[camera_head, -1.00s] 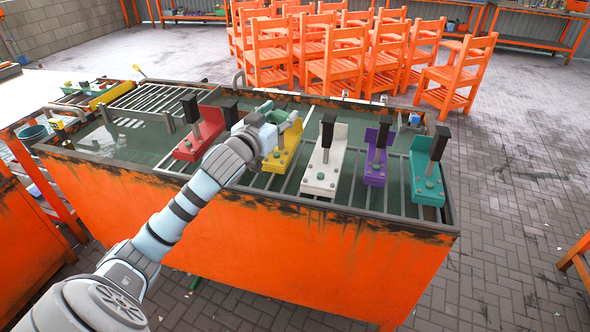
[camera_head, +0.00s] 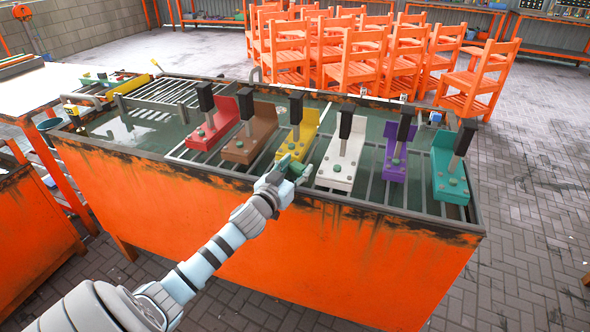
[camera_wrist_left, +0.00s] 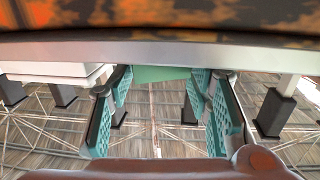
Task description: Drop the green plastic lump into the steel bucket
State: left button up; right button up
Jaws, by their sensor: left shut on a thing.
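My left gripper (camera_head: 290,168) is over the front rim of the orange tank, in front of the yellow lever block. It is shut on a green piece, which looks like the green plastic lump. In the left wrist view a green piece (camera_wrist_left: 161,74) shows between the two teal finger pads of the left gripper (camera_wrist_left: 160,95). Most of the piece is hidden there, and its shape is unclear. I cannot clearly make out a steel bucket. My right gripper is in neither view.
The orange tank (camera_head: 250,238) holds dark liquid and a row of upright levers on coloured blocks, including white (camera_head: 337,173), purple (camera_head: 394,166) and teal (camera_head: 451,182). A pale table (camera_head: 50,88) stands left. Orange chairs (camera_head: 385,55) stand behind. Paved floor is clear right.

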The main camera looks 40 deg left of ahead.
pick_arm(q)
jog(key=o, duration=1.1)
jog(key=shift+f, duration=0.1)
jog(key=shift+c, duration=0.2)
jog(key=v, duration=1.2)
